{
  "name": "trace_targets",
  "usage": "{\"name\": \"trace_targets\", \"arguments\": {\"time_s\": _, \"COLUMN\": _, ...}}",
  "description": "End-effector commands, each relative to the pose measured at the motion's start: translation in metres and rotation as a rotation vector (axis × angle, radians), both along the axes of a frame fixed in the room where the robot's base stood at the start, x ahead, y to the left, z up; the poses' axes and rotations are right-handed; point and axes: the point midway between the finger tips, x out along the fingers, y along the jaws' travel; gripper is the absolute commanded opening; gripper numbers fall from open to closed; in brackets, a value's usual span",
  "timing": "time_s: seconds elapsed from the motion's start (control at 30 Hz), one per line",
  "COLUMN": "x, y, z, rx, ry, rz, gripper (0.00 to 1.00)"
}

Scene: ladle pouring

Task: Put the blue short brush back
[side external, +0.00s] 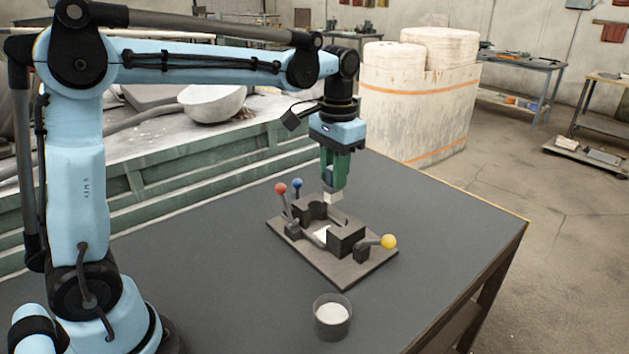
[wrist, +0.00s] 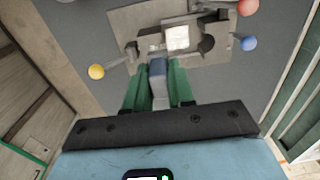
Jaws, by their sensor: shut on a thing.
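My gripper (side external: 336,182) is shut on the blue short brush (side external: 330,174), with a green finger on either side. The brush points down, and its pale lower end shows below the fingertips. In the wrist view, its blue-grey body (wrist: 158,66) shows between the green fingers. The brush is above or at the back of the dark fixture (side external: 345,268) on the table; I cannot tell whether its tip touches it. The fixture carries dark blocks, a round opening and a white patch (wrist: 178,38) in its middle.
Levers with red (side external: 281,188), blue (side external: 297,183) and yellow (side external: 389,241) balls stick up around the fixture. A clear cup (side external: 332,317) with white contents stands near the front. The dark table (side external: 200,255) is otherwise mostly clear.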

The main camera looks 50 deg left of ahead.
Motion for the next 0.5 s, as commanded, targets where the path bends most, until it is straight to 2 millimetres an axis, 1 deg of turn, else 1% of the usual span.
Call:
{"name": "trace_targets", "arguments": {"time_s": 0.03, "x": -0.013, "y": -0.018, "z": 0.001, "rx": -0.002, "ry": 0.0, "rz": -0.009, "gripper": 0.0}}
{"name": "trace_targets", "arguments": {"time_s": 0.1, "x": -0.032, "y": -0.039, "z": 0.002, "rx": -0.005, "ry": -0.001, "rz": -0.01, "gripper": 0.0}}
{"name": "trace_targets", "arguments": {"time_s": 0.17, "x": -0.049, "y": -0.056, "z": 0.002, "rx": -0.007, "ry": -0.002, "rz": -0.009, "gripper": 0.0}}
{"name": "trace_targets", "arguments": {"time_s": 0.2, "x": -0.06, "y": -0.066, "z": 0.001, "rx": -0.008, "ry": -0.002, "rz": -0.008, "gripper": 0.0}}
{"name": "trace_targets", "arguments": {"time_s": 0.27, "x": -0.078, "y": -0.08, "z": -0.001, "rx": -0.011, "ry": -0.002, "rz": -0.009, "gripper": 0.0}}
{"name": "trace_targets", "arguments": {"time_s": 0.3, "x": -0.091, "y": -0.089, "z": -0.003, "rx": -0.013, "ry": -0.002, "rz": -0.008, "gripper": 0.0}}
{"name": "trace_targets", "arguments": {"time_s": 0.4, "x": -0.121, "y": -0.106, "z": -0.008, "rx": -0.017, "ry": -0.001, "rz": -0.006, "gripper": 0.0}}
{"name": "trace_targets", "arguments": {"time_s": 0.5, "x": -0.147, "y": -0.117, "z": -0.015, "rx": -0.02, "ry": 0.0, "rz": -0.004, "gripper": 0.0}}
